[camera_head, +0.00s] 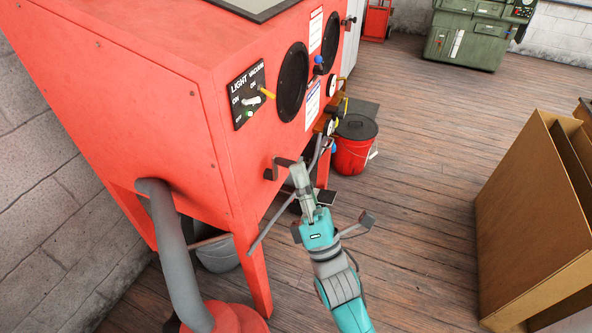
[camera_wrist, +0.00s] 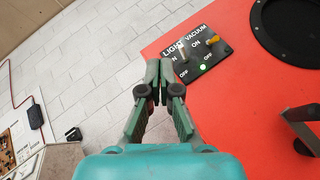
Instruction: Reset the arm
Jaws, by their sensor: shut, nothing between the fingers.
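My gripper (camera_head: 300,174) is at the end of my teal and grey arm, in front of the red blast cabinet (camera_head: 150,100). In the wrist view my gripper (camera_wrist: 160,68) is shut, with nothing between its fingertips. The cabinet also shows in the wrist view (camera_wrist: 245,100), to the right of the fingers. Its black switch panel (camera_head: 247,94), marked LIGHT and VACUUM, carries two toggles and a green lamp.
A red bucket (camera_head: 352,152) with a dark lid stands beside the cabinet. A brown wooden cabinet (camera_head: 530,215) is at the right, and a green machine (camera_head: 468,35) is at the back. A grey hose (camera_head: 172,240) hangs at the left. The wooden floor between is clear.

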